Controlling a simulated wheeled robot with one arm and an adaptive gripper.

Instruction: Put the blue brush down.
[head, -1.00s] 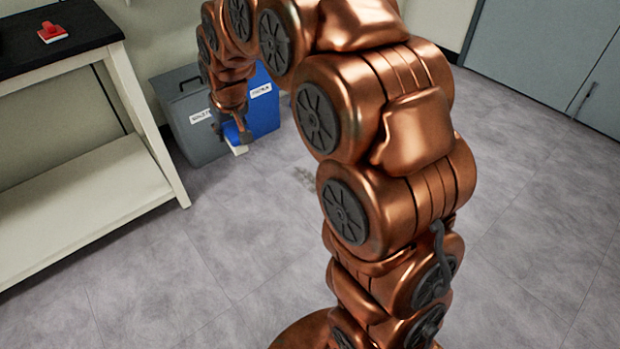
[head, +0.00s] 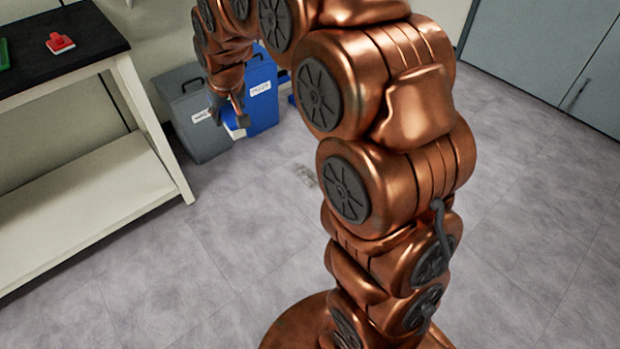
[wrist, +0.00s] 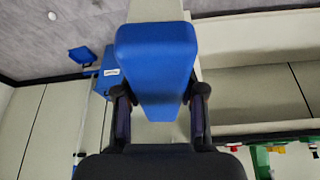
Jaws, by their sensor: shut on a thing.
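The blue brush (wrist: 155,60) is held between the two fingers of my gripper (wrist: 158,105) in the wrist view. Its broad blue body fills the middle of that view. In the head view the blue brush (head: 233,126) shows small and partly hidden under my gripper (head: 230,115), with a pale strip along its lower side. My gripper is shut on it and holds it in the air, in front of the grey and blue bins as seen from the head.
A black-topped table (head: 75,55) with a lower white shelf stands at the left. A red brush (head: 60,43) and part of a green thing (head: 3,55) lie on it. A grey bin (head: 190,130) and a blue bin (head: 262,100) stand by the wall. The middle floor is clear.

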